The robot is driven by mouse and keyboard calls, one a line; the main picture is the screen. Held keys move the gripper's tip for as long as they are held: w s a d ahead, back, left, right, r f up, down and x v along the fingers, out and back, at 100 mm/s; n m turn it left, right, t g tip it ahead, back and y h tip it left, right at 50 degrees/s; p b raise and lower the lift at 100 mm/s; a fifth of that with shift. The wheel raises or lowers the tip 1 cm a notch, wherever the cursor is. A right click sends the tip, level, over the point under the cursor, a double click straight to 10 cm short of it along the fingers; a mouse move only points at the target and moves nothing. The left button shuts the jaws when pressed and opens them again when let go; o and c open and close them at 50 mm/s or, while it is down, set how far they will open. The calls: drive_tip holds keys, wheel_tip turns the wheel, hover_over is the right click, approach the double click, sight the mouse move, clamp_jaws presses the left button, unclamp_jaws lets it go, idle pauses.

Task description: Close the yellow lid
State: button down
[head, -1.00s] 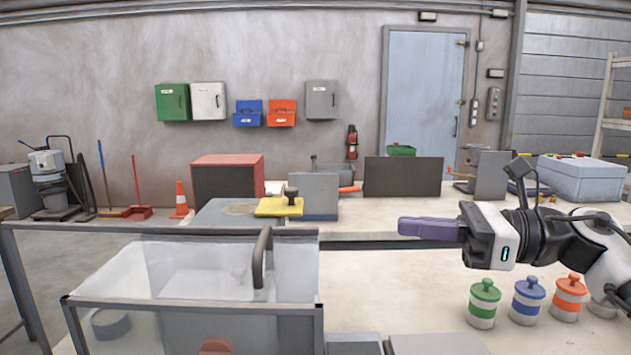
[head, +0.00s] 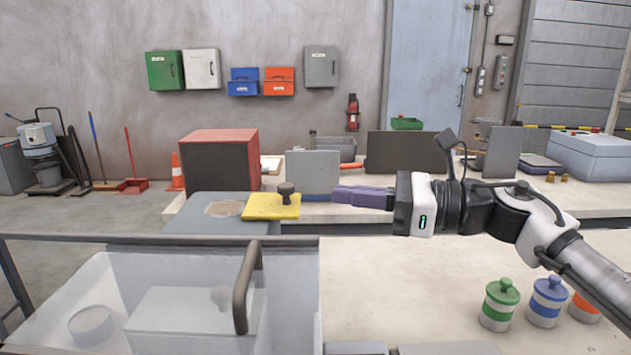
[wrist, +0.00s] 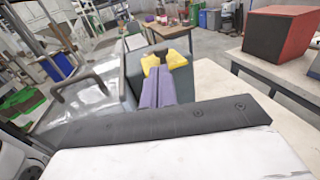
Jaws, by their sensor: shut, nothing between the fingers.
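The yellow lid (head: 262,207) is a flat plate with a dark round knob (head: 287,192) on top. It lies flat at the right part of a grey box top (head: 197,207), beside a round brownish patch (head: 224,209). My gripper (head: 335,194) has purple fingers, is shut and empty, and points left toward the lid with a gap between in the head view. In the wrist view, the fingers (wrist: 157,75) point at the yellow lid (wrist: 177,58), partly covering it.
An upright grey panel (head: 312,172) stands just behind the lid. A red-topped dark box (head: 218,160) is at the back left. A clear bin with a dark handle (head: 245,285) is in front. Lidded jars (head: 498,305) stand at the right front. The middle bench top is clear.

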drive_tip(key=p, duration=0.1)
approach(262, 208)
drive_tip(key=shift+w+a+r, duration=0.5)
drive_tip(key=shift+w+r, duration=0.1)
drive_tip(key=shift+w, duration=0.1)
drive_tip(key=shift+w+a+r, duration=0.5)
drive_tip(key=shift+w+r, duration=0.1)
drive_tip(key=shift+w, duration=0.15)
drive_tip(key=a+b, duration=0.4)
drive_tip(key=a, duration=0.3)
drive_tip(key=shift+a+f, duration=0.15)
drive_tip(key=shift+a, duration=0.2)
drive_tip(key=shift+a+r, duration=0.1)
drive_tip(key=shift+r, duration=0.15)
drive_tip(key=shift+s, duration=0.1)
